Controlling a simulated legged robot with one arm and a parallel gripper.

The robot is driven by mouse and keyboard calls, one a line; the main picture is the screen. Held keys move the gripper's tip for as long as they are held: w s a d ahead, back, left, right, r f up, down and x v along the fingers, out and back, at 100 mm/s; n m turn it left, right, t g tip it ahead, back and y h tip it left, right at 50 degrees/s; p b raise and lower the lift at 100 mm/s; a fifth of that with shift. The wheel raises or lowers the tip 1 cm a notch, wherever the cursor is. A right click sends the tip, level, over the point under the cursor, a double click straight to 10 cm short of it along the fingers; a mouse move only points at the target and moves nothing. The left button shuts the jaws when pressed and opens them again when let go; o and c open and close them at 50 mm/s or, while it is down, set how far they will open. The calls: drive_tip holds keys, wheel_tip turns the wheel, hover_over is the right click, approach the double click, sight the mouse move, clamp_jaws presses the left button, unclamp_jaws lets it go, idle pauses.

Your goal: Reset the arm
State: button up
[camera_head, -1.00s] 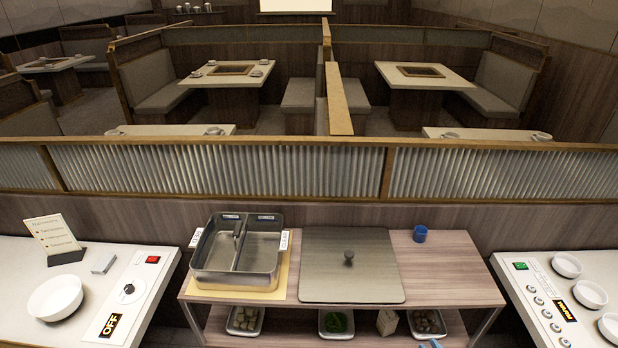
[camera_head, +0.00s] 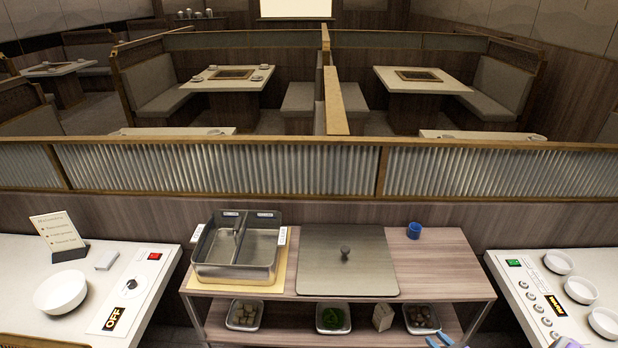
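My arm and gripper are not in view. A steel pan with two compartments (camera_head: 236,272) sits on a yellow board at the left of the wooden shelf table (camera_head: 440,262). A flat grey lid or plate with a round knob (camera_head: 347,278) lies beside it, right of the pan. A small blue cup (camera_head: 414,231) stands at the back right of the table.
A lower shelf holds several food trays (camera_head: 333,317) and a small beige block. Blue (camera_head: 440,341) and purple (camera_head: 563,343) items are cut off below. A low partition (camera_head: 230,170) runs behind.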

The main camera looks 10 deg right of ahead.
drive_tip(key=w+d+r+g+h, duration=0.2)
drive_tip(key=w+r+g, duration=0.1)
drive_tip(key=r, duration=0.4)
drive_tip(key=w+d+r+g+h, duration=0.2)
drive_tip(key=w+r+g, duration=0.2)
drive_tip(key=r, duration=0.3)
drive_tip(key=s+a+r+m+g+h, duration=0.1)
drive_tip(key=s+a+r+g, duration=0.1)
drive_tip(key=a+r, duration=0.5)
drive_tip(key=s+a+r+m+g+h, duration=0.1)
drive_tip(key=s+a+r+g, duration=0.15)
drive_tip(key=a+r, duration=0.45)
drive_tip(key=s+a+r+g+y, duration=0.15)
drive_tip(key=s+a+r, duration=0.25)
drive_tip(key=s+a, duration=0.5)
drive_tip(key=s+a+r+m+g+y, duration=0.15)
drive_tip(key=s+a+r, duration=0.25)
drive_tip(key=s+a, duration=0.5)
drive_tip(key=s+a+r+n+g+y, duration=0.15)
drive_tip(key=s+a+r, duration=0.25)
drive_tip(key=s+a, duration=0.55)
wheel_tip(320, 180, down, 10)
drive_tip(key=m+b, duration=0.1)
drive_tip(key=b, duration=0.9)
drive_tip(key=shift+s+d, duration=0.25)
drive_tip(key=shift+h, duration=0.25)
